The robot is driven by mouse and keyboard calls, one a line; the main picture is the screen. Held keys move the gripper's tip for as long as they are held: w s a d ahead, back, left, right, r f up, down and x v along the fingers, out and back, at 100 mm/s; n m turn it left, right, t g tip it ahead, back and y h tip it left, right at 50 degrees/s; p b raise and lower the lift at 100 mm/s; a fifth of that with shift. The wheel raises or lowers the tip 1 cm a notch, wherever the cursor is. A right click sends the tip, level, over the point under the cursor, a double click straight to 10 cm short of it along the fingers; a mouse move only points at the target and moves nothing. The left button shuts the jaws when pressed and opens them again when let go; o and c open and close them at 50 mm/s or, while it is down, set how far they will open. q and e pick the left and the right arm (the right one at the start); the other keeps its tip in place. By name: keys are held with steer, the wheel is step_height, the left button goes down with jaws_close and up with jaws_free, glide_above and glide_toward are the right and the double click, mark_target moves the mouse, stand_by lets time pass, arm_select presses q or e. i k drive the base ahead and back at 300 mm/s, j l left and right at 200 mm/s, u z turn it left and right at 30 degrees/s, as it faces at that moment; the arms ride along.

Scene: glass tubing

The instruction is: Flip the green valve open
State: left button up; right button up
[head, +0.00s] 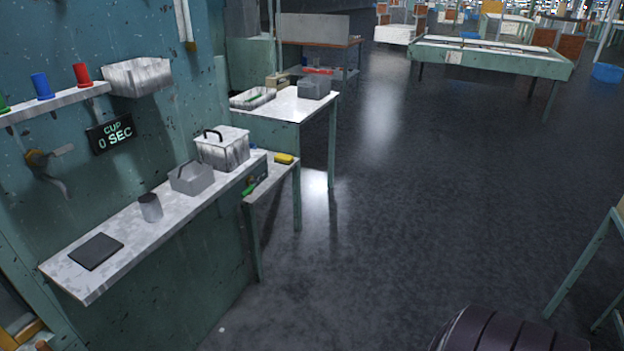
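A small green piece (248,190) shows at the right end of the near wall bench, low on its front face beside small dark and brass-coloured fittings. It looks like a valve handle, but it is too small to tell its exact shape or which way it is turned. A brass fitting (38,157) with a grey lever and a curved spout sticks out of the wall at the left. Neither of my grippers is in view.
The near bench (120,232) holds a dark pad (97,251), a grey cup (150,208), a grey caddy (191,178) and a lidded box (222,148). A side table (290,104) stands beyond. The floor (370,210) right of the benches is clear.

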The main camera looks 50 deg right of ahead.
mark_target(254, 182)
steer(key=z, duration=1.1)
